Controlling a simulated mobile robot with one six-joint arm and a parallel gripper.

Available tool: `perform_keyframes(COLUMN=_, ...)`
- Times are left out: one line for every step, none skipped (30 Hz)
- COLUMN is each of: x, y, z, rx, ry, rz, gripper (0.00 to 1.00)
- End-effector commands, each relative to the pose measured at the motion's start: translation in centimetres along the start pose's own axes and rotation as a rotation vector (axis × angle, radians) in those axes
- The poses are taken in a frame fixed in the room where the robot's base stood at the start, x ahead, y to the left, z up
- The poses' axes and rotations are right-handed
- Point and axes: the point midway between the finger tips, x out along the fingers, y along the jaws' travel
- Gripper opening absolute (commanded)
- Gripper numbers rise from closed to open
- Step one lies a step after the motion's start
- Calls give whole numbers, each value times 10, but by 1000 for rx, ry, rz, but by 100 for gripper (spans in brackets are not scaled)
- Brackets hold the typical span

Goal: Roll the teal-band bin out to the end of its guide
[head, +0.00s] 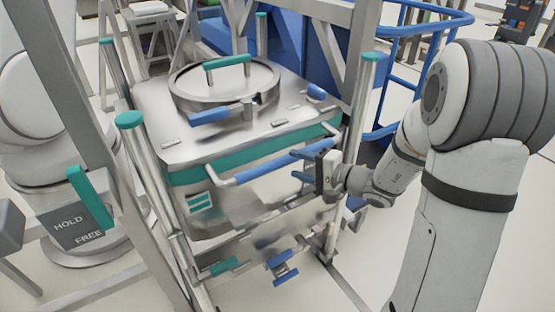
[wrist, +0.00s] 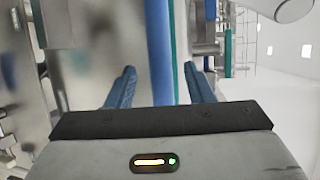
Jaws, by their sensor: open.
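The teal-band bin (head: 240,205) is a steel box with a teal band (head: 210,170) below its top and a round lid. A front bar handle with a blue grip (head: 262,168) sticks out from it. My gripper (head: 298,167) is open near the right part of this grip. In the wrist view, a blue bar (wrist: 159,50) runs upright in the gap between my two blue fingers (wrist: 160,80), with space on both sides. I cannot tell how deep the bar lies between them. A teal strip (wrist: 228,48) shows to the right.
A HOLD/FREE plate (head: 75,228) with a teal lever (head: 91,198) stands at left. Steel posts with teal caps (head: 130,120) flank the bin. Below are a teal grip (head: 222,267) and a blue pedal-like part (head: 283,268). Blue railing (head: 400,85) stands behind right.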

Motion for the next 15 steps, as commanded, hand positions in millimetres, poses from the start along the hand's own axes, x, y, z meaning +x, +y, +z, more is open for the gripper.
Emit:
perform_keyframes(x=9, y=-1, z=2, rx=1, ry=-5, rz=1, gripper=48)
perform_keyframes(x=14, y=0, z=2, rx=2, ry=-6, rz=2, gripper=48)
perform_keyframes(x=21, y=-1, z=2, rx=1, ry=-7, rz=1, gripper=48)
perform_keyframes(x=26, y=-1, z=2, rx=1, ry=-6, rz=1, gripper=48)
perform_keyframes(x=32, y=-1, z=2, rx=0, ry=-7, rz=2, gripper=48)
perform_keyframes(x=38, y=0, z=2, rx=1, ry=-6, rz=3, gripper=48)
perform_keyframes(x=42, y=0, z=3, rx=1, ry=-7, rz=3, gripper=48)
perform_keyframes(x=46, y=-1, z=3, rx=0, ry=-7, rz=2, gripper=48)
perform_keyframes(x=51, y=-1, z=2, rx=0, ry=-6, rz=2, gripper=48)
perform_keyframes(x=54, y=-1, z=2, rx=1, ry=-6, rz=2, gripper=48)
perform_keyframes(x=56, y=0, z=2, rx=1, ry=-7, rz=2, gripper=48)
perform_keyframes(x=59, y=0, z=3, rx=1, ry=-6, rz=2, gripper=48)
perform_keyframes(x=61, y=0, z=2, rx=1, ry=-5, rz=2, gripper=48)
perform_keyframes(x=62, y=0, z=2, rx=1, ry=-4, rz=2, gripper=48)
perform_keyframes(x=63, y=0, z=2, rx=1, ry=-4, rz=2, gripper=48)
